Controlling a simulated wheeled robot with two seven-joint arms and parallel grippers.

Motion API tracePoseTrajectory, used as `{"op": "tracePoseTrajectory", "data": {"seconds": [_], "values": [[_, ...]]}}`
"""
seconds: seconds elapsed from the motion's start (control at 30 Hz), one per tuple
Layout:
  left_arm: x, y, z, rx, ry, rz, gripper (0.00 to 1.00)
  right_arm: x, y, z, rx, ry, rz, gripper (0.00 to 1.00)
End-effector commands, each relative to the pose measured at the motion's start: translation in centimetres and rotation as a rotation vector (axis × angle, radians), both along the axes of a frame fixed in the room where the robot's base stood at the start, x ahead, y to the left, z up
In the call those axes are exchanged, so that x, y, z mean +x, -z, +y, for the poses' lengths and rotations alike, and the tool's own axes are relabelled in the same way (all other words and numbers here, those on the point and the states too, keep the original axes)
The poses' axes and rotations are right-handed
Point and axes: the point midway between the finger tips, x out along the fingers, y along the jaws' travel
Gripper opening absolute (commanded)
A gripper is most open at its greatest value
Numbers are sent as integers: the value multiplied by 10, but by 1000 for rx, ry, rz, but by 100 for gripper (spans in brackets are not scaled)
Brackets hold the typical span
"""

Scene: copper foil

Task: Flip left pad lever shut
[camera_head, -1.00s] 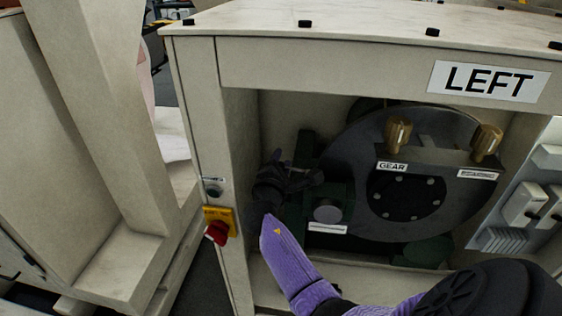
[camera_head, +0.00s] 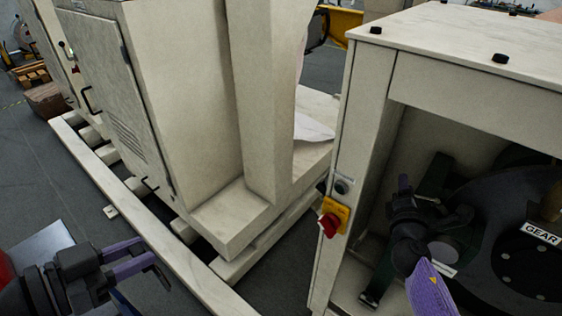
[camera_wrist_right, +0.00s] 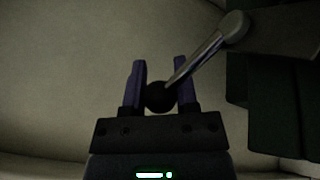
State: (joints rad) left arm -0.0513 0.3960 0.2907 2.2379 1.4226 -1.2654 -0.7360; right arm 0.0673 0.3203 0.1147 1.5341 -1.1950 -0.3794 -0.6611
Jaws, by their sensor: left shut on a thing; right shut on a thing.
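My right gripper (camera_head: 408,205) reaches into the open cabinet at the right of the head view. In the right wrist view, the right gripper (camera_wrist_right: 160,85) is shut on the lever's black ball knob (camera_wrist_right: 160,98), which sits between its purple fingers. The lever's metal rod (camera_wrist_right: 203,60) slants up and right from the knob to a rounded pivot. The lever is too hidden to make out in the head view. My left gripper (camera_head: 128,258) is outside, low at the left. Its purple fingers are around something that I cannot make out.
The cabinet (camera_head: 372,80) has a red knob (camera_head: 329,224) on a yellow plate at its front left post. A dark round disc (camera_head: 500,250) with a GEAR label stands inside. A large beige machine (camera_head: 170,110) stands left, with grey floor (camera_head: 60,190) beside it.

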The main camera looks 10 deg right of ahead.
Motion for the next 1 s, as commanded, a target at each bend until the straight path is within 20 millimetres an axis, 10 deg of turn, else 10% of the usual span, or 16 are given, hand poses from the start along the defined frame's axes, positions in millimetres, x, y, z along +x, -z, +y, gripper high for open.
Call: {"op": "tracePoseTrajectory", "data": {"seconds": [0.67, 0.7, 0.83, 1.0], "values": [[0, -1, 0, -1, 0, -1, 0, -4, 2, 3, 2, -69, 3, 0], [0, -1, 0, -1, 0, -1, 0, -4, 2, 3, 2, -69, 3, 44], [0, -1, 0, -1, 0, -1, 0, -4, 1, 3, 1, -69, 2, 71], [0, -1, 0, -1, 0, -1, 0, -4, 1, 3, 0, -69, 0, 72]]}}
